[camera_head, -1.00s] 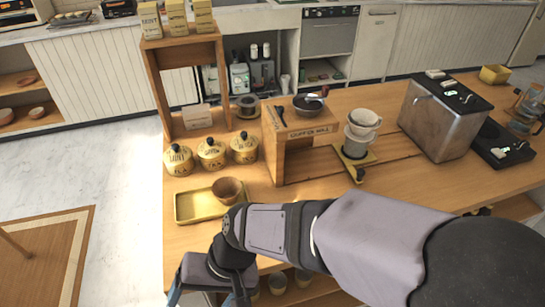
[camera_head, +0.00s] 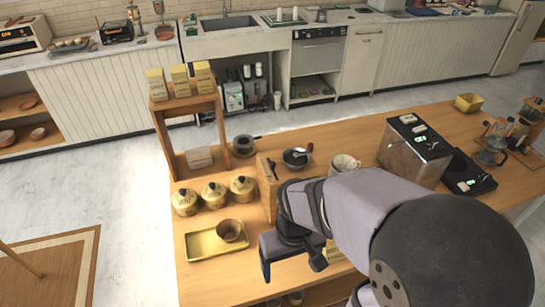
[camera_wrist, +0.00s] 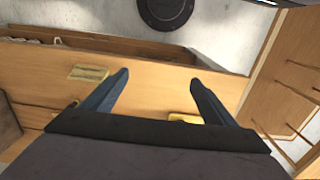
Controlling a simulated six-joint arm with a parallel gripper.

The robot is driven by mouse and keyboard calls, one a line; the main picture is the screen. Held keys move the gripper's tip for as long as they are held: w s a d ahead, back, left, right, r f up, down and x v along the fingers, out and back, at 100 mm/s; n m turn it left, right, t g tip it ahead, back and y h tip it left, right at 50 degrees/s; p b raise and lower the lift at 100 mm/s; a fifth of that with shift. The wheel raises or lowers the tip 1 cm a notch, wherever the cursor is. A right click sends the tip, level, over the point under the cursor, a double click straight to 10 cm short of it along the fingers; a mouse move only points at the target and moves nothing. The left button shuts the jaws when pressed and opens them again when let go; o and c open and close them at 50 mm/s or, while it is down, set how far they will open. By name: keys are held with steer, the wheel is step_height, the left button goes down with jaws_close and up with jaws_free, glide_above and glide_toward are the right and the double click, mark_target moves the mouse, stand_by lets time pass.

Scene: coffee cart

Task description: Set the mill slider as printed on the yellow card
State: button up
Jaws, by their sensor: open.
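The wooden coffee mill (camera_head: 268,192) stands on the cart, with a dark hopper (camera_head: 296,160) on top. A dark lever-like part (camera_head: 272,168) shows at its upper left; I cannot tell whether it is the slider. My arm hides most of the mill's front. A yellow card-like piece (camera_head: 335,256) shows partly behind my arm near the front edge; its print is unreadable. My gripper (camera_head: 292,264) is in front of and below the mill. In the wrist view its two fingers (camera_wrist: 158,82) are spread, with nothing between them.
A yellow tray (camera_head: 196,252) with a brown cup (camera_head: 230,230) lies left of my gripper. Several yellow canisters (camera_head: 214,194) stand behind it. A white dripper (camera_head: 344,164) and a metal machine (camera_head: 408,155) stand right of the mill. In the wrist view, a yellow piece (camera_wrist: 88,73) lies on wood.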

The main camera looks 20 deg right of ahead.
stand_by(0.4)
steer(key=shift+f, duration=0.2)
steer(key=c, duration=0.8)
steer(key=shift+m, duration=0.8)
steer(key=d+f+b, duration=0.1)
steer(key=f+b, duration=0.1)
steer(key=d+f+b, duration=0.2)
steer(key=shift+d, duration=0.1)
jaws_close()
steer(key=w+d+r+m+t+b, duration=0.2)
steer(key=w+d+m+t+b, duration=0.15)
steer(key=w+d+b, duration=0.45)
steer(key=w+r+m+t+y+p, duration=0.1)
steer(key=w+r+t, duration=0.3)
steer(key=w+r, duration=0.7)
step_height(320, 180, up, 4)
steer(key=shift+a+f+m, duration=0.15)
steer(key=shift+a+m, duration=0.1)
steer(key=shift+m, duration=0.6)
